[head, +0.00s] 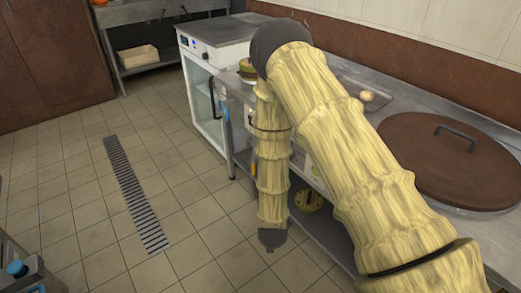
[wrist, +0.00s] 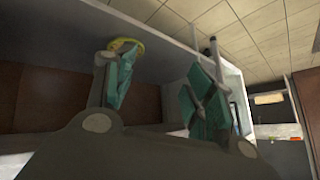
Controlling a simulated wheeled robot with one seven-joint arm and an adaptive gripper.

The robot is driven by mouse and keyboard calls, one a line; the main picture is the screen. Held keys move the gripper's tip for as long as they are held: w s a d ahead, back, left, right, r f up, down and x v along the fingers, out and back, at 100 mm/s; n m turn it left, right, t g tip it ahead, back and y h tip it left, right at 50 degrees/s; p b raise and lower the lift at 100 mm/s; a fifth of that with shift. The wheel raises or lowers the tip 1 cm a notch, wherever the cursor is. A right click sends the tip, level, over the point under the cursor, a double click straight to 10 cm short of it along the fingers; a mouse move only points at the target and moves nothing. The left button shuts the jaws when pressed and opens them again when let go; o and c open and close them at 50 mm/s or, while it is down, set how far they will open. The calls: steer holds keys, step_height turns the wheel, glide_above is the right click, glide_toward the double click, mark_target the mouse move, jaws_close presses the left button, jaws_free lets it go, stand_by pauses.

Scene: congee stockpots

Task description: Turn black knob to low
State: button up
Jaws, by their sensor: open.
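In the head view my arm hangs down in front of the counter, and the fingers cannot be made out there.
The steel counter (head: 400,104) runs along the wall, bearing a large brown round lid (head: 425,165) and a small pale round thing (head: 367,95). A yellow round thing (head: 307,197) lies low under it, close to my arm. The tiled floor (head: 80,215) at left is clear around a drain grate (head: 135,195).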

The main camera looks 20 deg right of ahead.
steer(key=w+a+r+m+t+h+b, duration=0.1)
steer(key=w+r+m+t+h+b, duration=0.15)
steer(key=w+m+b, duration=0.55)
steer(key=w+r+m+t+h+b, duration=0.25)
steer(key=w+b, duration=0.45)
steer(key=w, duration=0.5)
steer(key=w+a+r+m+g+h+b, duration=0.35)
steer(key=r+m+b, duration=0.25)
steer(key=m+b, duration=0.3)
steer(key=w+a+r+m+g+h+b, duration=0.2)
steer(key=r+m+h+b, duration=0.25)
steer(key=m+b, duration=0.45)
steer(key=b+x, duration=0.5)
steer(key=x, duration=0.5)
steer(key=shift+w+d+r, duration=0.2)
steer(key=shift+d+r, duration=0.1)
steer(key=shift+n+t, duration=0.25)
steer(key=shift+c, duration=0.4)
steer(key=c, duration=0.9)
